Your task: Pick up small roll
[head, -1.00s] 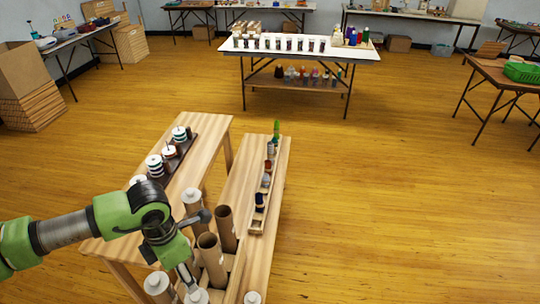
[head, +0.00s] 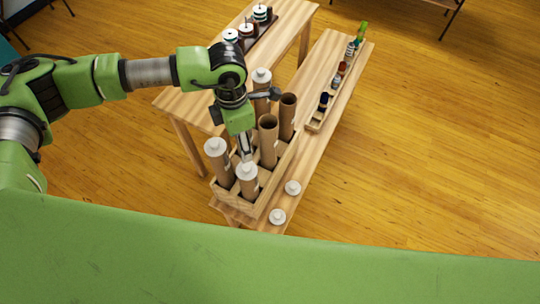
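Two small white-topped rolls (head: 293,187) (head: 278,216) stand on the wooden bench, right of a wooden box (head: 262,205). I cannot tell which item is meant by the small roll. The box holds several upright cardboard tubes; some have white caps, such as the front one (head: 248,185) and the left one (head: 219,165), and others are open-topped (head: 268,140). My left gripper (head: 246,156) points down among the tubes, just above or behind the front white cap. Its fingers are small and partly hidden, so its opening is unclear. My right gripper is not in view.
A narrow tray (head: 316,124) with small spools and a green item (head: 361,32) lies along the bench. Larger spools sit on a dark rack (head: 260,38) on the adjoining table (head: 190,98). Wooden floor is clear on the right.

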